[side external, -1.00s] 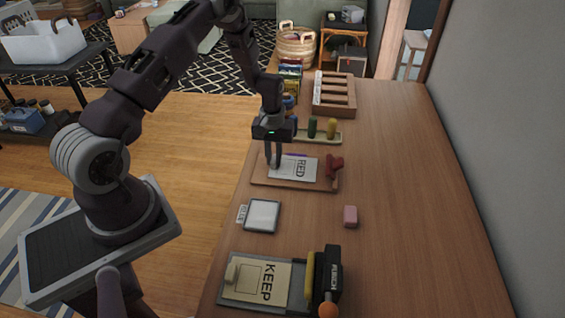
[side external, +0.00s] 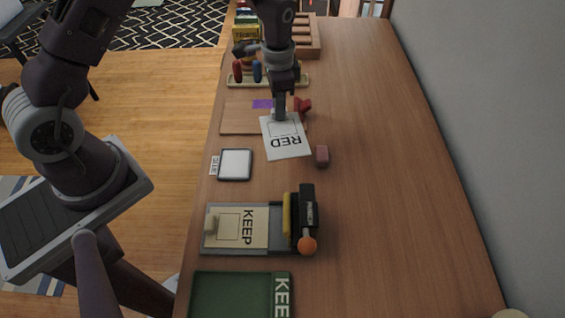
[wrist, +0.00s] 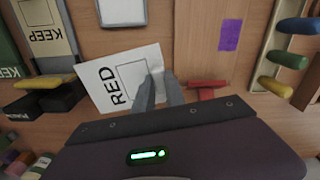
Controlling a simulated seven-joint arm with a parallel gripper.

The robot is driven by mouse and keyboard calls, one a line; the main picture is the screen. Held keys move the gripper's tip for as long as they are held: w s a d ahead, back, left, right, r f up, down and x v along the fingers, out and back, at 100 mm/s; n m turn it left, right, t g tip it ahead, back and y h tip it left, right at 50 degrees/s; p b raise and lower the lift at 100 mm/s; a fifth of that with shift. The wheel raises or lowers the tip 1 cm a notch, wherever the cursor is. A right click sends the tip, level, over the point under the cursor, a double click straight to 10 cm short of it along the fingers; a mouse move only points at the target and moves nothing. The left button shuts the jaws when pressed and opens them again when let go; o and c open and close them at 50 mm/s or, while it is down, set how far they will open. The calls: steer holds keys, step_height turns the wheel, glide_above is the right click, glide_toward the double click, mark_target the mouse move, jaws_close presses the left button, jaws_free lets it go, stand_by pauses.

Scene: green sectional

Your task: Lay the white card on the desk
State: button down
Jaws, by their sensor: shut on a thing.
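The white card (side external: 286,141) is printed RED with an outlined square. My gripper (side external: 280,115) is shut on the card's far edge in the side view. The card extends from the fingers toward the camera, over the desk (side external: 380,180); I cannot tell how high it is above the surface. In the wrist view the card (wrist: 115,82) lies to the left of my gripper (wrist: 160,90), whose fingers cover its right edge.
A wooden board (side external: 238,117) with a purple patch (side external: 262,104) and a red object (side external: 302,106) is behind the card. The right side is clear.

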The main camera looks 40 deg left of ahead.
steer(key=shift+s+d+f+m, duration=0.15)
steer(key=shift+d+f+m, duration=0.2)
steer(key=shift+d+m, duration=0.2)
steer(key=shift+s+d+f+m, duration=0.1)
steer(key=shift+d+f+m, duration=0.2)
steer(key=shift+d+m, duration=0.25)
step_height(320, 180, down, 9)
steer(key=shift+r, duration=0.1)
steer(key=c, duration=1.4)
jaws_free()
steer(key=shift+w, duration=0.1)
step_height(320, 180, up, 12)
steer(key=shift+r, duration=0.15)
